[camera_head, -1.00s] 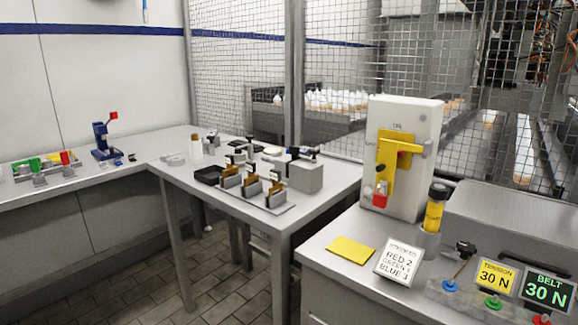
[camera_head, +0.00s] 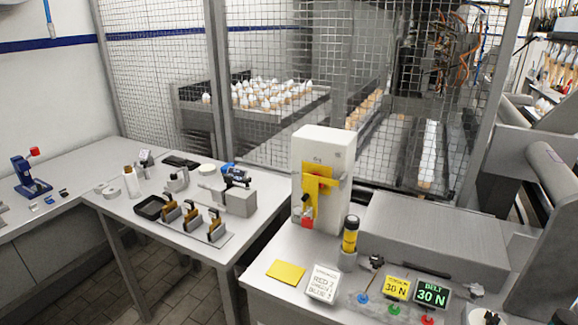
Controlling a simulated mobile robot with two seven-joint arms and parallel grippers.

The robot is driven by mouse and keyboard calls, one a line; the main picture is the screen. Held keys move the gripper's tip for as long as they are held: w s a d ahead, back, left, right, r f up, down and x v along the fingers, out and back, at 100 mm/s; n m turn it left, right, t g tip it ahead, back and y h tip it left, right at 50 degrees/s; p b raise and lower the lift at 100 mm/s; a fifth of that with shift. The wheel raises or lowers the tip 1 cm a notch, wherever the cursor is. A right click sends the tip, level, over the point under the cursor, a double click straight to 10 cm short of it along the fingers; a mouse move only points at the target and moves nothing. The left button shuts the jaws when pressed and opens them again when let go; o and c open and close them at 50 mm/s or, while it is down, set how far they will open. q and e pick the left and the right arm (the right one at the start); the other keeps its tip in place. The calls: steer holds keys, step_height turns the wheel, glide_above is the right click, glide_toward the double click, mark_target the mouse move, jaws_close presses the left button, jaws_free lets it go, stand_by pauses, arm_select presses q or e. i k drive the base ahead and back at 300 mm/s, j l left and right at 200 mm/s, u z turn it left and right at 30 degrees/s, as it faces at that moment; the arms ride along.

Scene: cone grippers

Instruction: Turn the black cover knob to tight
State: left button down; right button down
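A small black knob-like part (camera_head: 472,290) sits at the right end of the bench, beside the green display; I cannot tell whether it is the cover knob or how tight it is. Another black handle (camera_head: 376,262) stands on a thin rod above a blue button, in front of the grey cover box (camera_head: 435,238). A pale round part with a dark top (camera_head: 482,316) is cut off by the bottom edge. Neither of my grippers shows in the head view.
The bench holds a white cabinet with a yellow handle (camera_head: 322,165), a yellow-black cylinder (camera_head: 350,235), a yellow card (camera_head: 286,271), a label stand (camera_head: 323,284), and tension (camera_head: 397,288) and belt (camera_head: 431,294) displays reading 30 N. A side table (camera_head: 120,210) stands left. Wire mesh fencing stands behind.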

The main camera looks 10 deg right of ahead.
mark_target(376, 261)
steer(key=z, duration=1.35)
